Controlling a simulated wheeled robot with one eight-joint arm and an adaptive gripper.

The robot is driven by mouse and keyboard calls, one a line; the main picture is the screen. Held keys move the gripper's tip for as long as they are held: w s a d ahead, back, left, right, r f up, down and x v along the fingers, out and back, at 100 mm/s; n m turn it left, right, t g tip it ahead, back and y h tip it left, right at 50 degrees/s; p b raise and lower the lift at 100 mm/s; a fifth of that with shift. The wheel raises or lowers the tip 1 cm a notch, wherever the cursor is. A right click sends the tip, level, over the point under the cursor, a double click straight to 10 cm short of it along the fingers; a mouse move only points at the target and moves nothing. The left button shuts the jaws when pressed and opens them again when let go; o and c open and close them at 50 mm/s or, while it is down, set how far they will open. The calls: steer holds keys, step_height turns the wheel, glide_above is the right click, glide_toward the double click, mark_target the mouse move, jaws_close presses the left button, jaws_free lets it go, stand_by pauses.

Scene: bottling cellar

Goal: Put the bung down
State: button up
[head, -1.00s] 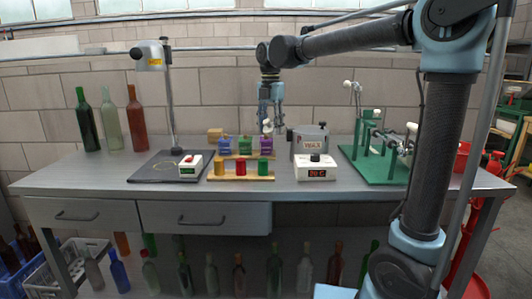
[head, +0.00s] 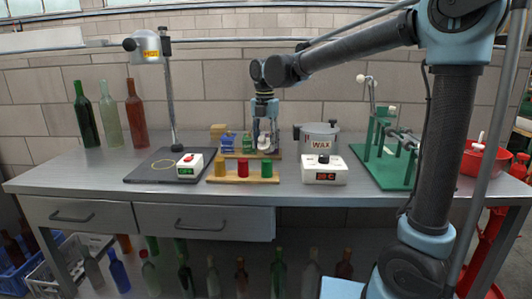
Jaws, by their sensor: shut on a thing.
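My gripper (head: 265,137) points down over the right end of the wooden rack at the back of the bench. It is shut on a small pale thing (head: 265,143), which seems to be the bung; the fingers hide part of it. The pale thing is low, close to the purple item at the rack's right end, and I cannot tell whether it touches it. The rack (head: 238,156) also holds blue and green items.
A front rack (head: 243,180) holds yellow, red and green cylinders. The wax pot (head: 320,142) and its controller (head: 320,171) stand right, beside a green-based machine (head: 385,165). A lamp stand (head: 172,100) and bottles (head: 110,118) are left.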

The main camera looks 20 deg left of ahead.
mark_target(265, 145)
steer(key=shift+s+f, duration=0.1)
steer(key=shift+f, duration=1.75)
steer(key=shift+f, duration=0.1)
steer(key=o, duration=1.1)
steer(key=shift+o, duration=0.2)
